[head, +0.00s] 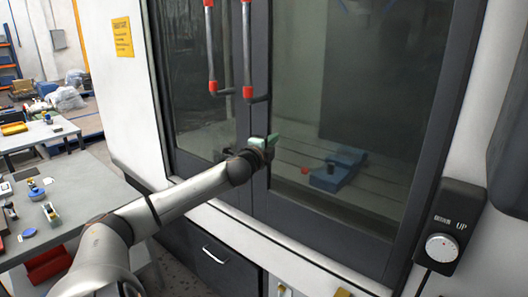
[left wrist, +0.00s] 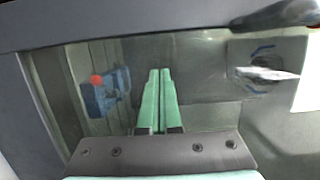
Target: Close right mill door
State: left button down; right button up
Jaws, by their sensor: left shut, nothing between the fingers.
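The right mill door (head: 258,115) is a dark-framed glass panel in the white mill's front. Its red-ended bar handle (head: 247,50) stands beside the left door's similar handle (head: 211,45). The two door frames lie close together; I cannot tell whether a narrow gap is left between them. My left gripper (head: 264,143) is shut and empty, in front of the right door's left edge, below its handle. Its green fingers show in the left wrist view (left wrist: 156,100), pointing toward the glass. I cannot tell whether they touch it. My right gripper is not in view.
A blue vise (head: 333,172) with a red part sits inside, behind the glass. A black control box with a knob (head: 441,246) is on the mill's right front. A grey table (head: 75,205) with small parts stands at left. A drawer (head: 211,260) is below the doors.

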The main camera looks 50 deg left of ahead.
pick_arm(q)
jog(key=v, duration=0.7)
jog(key=shift+d, duration=0.15)
jog(key=shift+r, duration=0.1)
jog(key=s+d+f+n+g+h, duration=0.25)
jog(key=d+f, duration=0.25)
jog(key=f, duration=0.6)
jog(key=s+d+f+n+g+h, duration=0.1)
jog(key=s+d+f, duration=0.35)
jog(key=f, duration=0.65)
jog(key=s+d+f+n+g+h, duration=0.2)
jog(key=d+f, duration=0.3)
jog(key=f, duration=0.6)
jog(key=s+d+f+n+h, duration=0.1)
jog(key=s+d+f, duration=0.2)
jog(key=d, duration=0.6)
jog(key=s+d+f+n+h, duration=0.2)
jog(key=s+d+f, duration=0.1)
jog(key=d, duration=0.6)
jog(key=s+d+f+n+g+h, duration=0.1)
jog(key=s+d+f, duration=0.3)
jog(key=d, duration=0.5)
jog(key=shift+s+n+h+p, duration=0.35)
jog(key=shift+n+h+p, duration=0.1)
jog(key=shift+n+h, duration=0.1)
